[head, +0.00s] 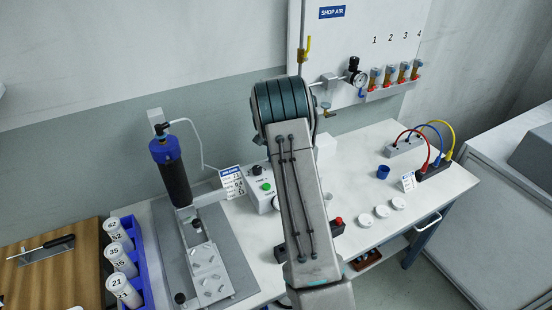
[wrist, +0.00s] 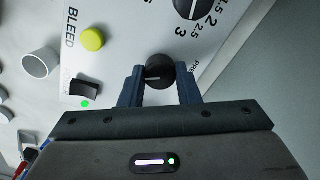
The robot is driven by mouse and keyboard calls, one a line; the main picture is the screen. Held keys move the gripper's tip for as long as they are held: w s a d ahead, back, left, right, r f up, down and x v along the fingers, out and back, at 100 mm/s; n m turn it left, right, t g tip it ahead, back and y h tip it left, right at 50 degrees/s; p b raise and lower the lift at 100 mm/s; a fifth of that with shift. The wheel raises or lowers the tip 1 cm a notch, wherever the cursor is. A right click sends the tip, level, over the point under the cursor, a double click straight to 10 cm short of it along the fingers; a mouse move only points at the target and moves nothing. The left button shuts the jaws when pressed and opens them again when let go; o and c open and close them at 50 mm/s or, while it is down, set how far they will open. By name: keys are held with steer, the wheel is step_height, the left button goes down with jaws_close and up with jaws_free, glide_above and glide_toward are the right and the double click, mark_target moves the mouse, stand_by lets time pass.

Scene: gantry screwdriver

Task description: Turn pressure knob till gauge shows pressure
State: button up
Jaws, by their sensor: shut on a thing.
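In the wrist view, my gripper (wrist: 160,90) has its two blue-grey fingers on either side of a black round knob (wrist: 160,72) on a white panel. The fingers are shut on this knob. A label beside it is partly hidden and seems to begin with "PRE". Above it is a larger black dial (wrist: 187,6) with a scale around it, cut off by the top edge. In the head view my arm hides the gripper and the knob. A small round gauge (head: 357,77) shows on the shop air board; its reading is too small to tell.
A yellow-green button (wrist: 92,39) marked BLEED, a black rocker switch (wrist: 84,89) and a lit green light (wrist: 84,104) are near the fingers. White discs (head: 382,211) lie on the bench (head: 345,190).

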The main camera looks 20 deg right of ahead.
steer(key=o, duration=1)
steer(key=shift+c, duration=0.2)
steer(key=shift+r, duration=0.15)
step_height(320, 180, up, 14)
steer(key=shift+f+b, duration=0.2)
steer(key=shift+b, duration=0.15)
steer(key=s+a+r+n+t, duration=0.1)
steer(key=s+a+r+n, duration=0.15)
steer(key=s+a, duration=0.4)
steer(key=s+a+r+n, duration=0.2)
steer(key=s+a+n, duration=0.15)
steer(key=s, duration=0.65)
steer(key=s+a+r+n+t, duration=0.1)
steer(key=s+a+r+n, duration=0.15)
steer(key=s+a, duration=0.45)
steer(key=s+a+f+n, duration=0.1)
steer(key=s+f+n, duration=0.2)
steer(key=s, duration=0.8)
steer(key=shift+a+f+t, duration=0.25)
steer(key=shift+a+t, duration=0.05)
steer(key=shift+t, duration=0.1)
steer(key=shift+w, duration=0.1)
